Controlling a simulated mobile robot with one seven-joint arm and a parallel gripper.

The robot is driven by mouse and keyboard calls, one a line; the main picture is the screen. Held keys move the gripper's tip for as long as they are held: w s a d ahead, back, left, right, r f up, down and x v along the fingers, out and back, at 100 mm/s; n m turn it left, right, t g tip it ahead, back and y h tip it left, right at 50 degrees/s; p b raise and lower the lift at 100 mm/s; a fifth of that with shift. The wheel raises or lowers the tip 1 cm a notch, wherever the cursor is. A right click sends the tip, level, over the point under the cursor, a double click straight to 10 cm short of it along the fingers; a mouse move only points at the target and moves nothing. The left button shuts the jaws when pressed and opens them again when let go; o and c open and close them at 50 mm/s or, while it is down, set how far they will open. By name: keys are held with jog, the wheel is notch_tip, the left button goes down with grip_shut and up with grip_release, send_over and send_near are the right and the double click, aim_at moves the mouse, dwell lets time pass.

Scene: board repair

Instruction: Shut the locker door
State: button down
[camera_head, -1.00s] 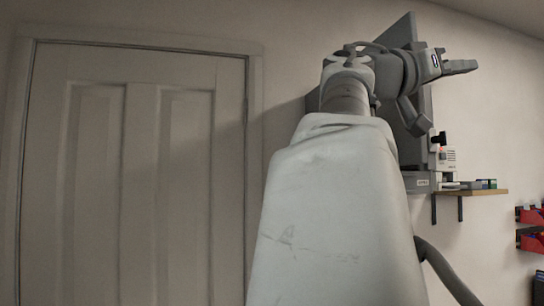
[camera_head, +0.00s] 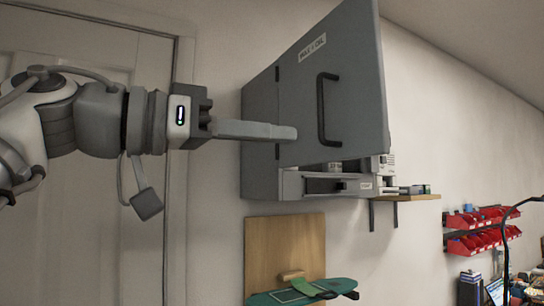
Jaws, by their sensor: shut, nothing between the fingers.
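The grey wall locker (camera_head: 259,157) hangs right of the white door. Its locker door (camera_head: 350,70) stands open, swung out on black hinges at its left side. A black bar handle (camera_head: 322,108) and a white label (camera_head: 312,47) are on its face. My gripper (camera_head: 290,133) comes in from the left with its fingers together and empty. The fingertips overlap the locker door's lower left in the picture, left of the handle. I cannot tell whether they touch it. The locker door hides most of the locker's inside.
A light grey device (camera_head: 340,184) shows below the locker door's lower edge. A wooden shelf (camera_head: 410,198) with small boxes is to its right. Red bins (camera_head: 480,217) hang further right. A wooden panel (camera_head: 285,245) and a green item (camera_head: 305,292) are below.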

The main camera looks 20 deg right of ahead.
send_near(372, 148)
jog(key=d, duration=0.7)
jog(key=shift+r+b, duration=0.1)
jog(key=shift+b, duration=0.3)
jog(key=shift+d, duration=0.1)
